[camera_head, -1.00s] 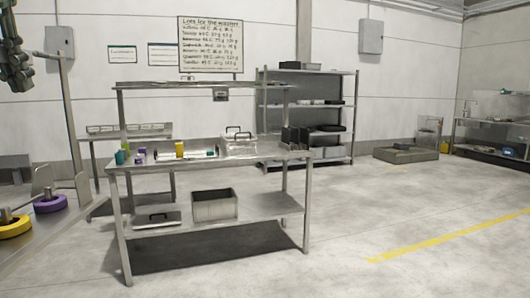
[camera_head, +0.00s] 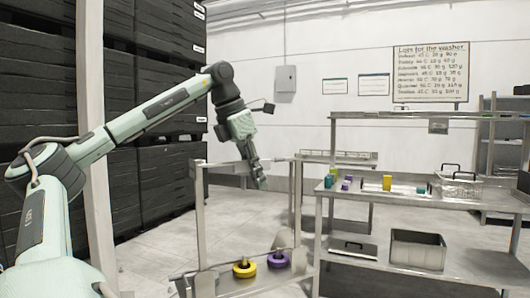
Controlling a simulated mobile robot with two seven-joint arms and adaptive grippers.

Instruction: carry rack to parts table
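A steel workbench (camera_head: 400,196) with an upper shelf stands at the right; it may be the parts table. A wire rack with dark handles (camera_head: 458,184) sits on its top at the right end. Coloured small parts, including a yellow one (camera_head: 387,183), stand on the top to its left. My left gripper (camera_head: 258,180) hangs pointing down in mid-picture, left of the bench and well apart from the rack. Its fingers are small and dark, so I cannot tell their opening; nothing shows held. My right gripper is out of view.
A grey bin (camera_head: 417,250) is on the bench's lower shelf. Stacked black crates (camera_head: 165,120) fill the left. A pale post (camera_head: 93,160) rises nearby.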

